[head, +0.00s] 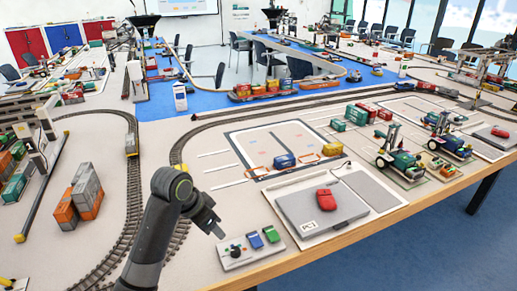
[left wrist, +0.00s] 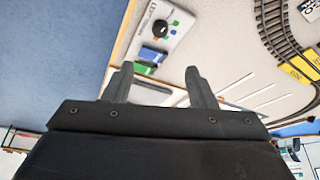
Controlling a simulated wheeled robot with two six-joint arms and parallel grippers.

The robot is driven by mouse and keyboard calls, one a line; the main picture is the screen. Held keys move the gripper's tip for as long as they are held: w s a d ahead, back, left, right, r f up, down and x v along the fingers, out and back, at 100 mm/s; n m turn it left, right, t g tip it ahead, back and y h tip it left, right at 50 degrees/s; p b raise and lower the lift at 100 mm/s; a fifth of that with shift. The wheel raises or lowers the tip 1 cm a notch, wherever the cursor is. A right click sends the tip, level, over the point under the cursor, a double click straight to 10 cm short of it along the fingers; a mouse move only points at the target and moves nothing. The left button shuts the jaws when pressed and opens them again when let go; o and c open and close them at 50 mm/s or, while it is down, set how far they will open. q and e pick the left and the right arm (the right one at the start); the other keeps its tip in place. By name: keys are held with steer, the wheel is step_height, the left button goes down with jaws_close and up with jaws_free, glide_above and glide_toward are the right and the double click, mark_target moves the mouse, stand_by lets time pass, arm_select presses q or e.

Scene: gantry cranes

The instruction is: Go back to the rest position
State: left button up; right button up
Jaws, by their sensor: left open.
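My left gripper (head: 217,228) reaches in from the lower left over the front of the table, close to a small control panel (head: 238,262). In the left wrist view the left gripper (left wrist: 160,80) has its two fingers apart with nothing between them. The control panel also shows in the left wrist view (left wrist: 177,14), just beyond the fingers. It carries a black knob (head: 236,250), a blue block (head: 255,240) and a green block (head: 271,234). My right gripper is in neither view.
A grey pad with a red car (head: 326,199) lies right of the panel. Curved rail track (head: 125,235) runs behind and left of my arm. Orange and grey containers (head: 87,192) stand at the left. Green crane vehicles (head: 398,160) stand at the right. The table's front edge (head: 330,240) is close.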

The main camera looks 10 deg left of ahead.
arm_select(q)
steer(key=s+a+f+n, duration=0.2)
steer(key=s+f, duration=0.5)
steer(key=s+a+f+n+y, duration=0.1)
steer(key=s+a+f+n, duration=0.1)
steer(key=s, duration=0.6)
steer(key=s+a+f+n+y, duration=0.1)
steer(key=s+a+f+y, duration=0.1)
steer(key=s, duration=0.6)
steer(key=s+a+f+n+y, duration=0.1)
steer(key=s+a+f+n, duration=0.15)
steer(key=s, duration=0.65)
step_height(320, 180, down, 25)
steer(key=a+g, duration=0.1)
steer(key=a, duration=0.1)
steer(key=s+d+f+g, duration=0.1)
steer(key=s+f, duration=1.3)
steer(key=f, duration=0.1)
steer(key=shift+s+d+g, duration=0.15)
steer(key=shift+d+g, duration=0.15)
steer(key=shift+d, duration=0.05)
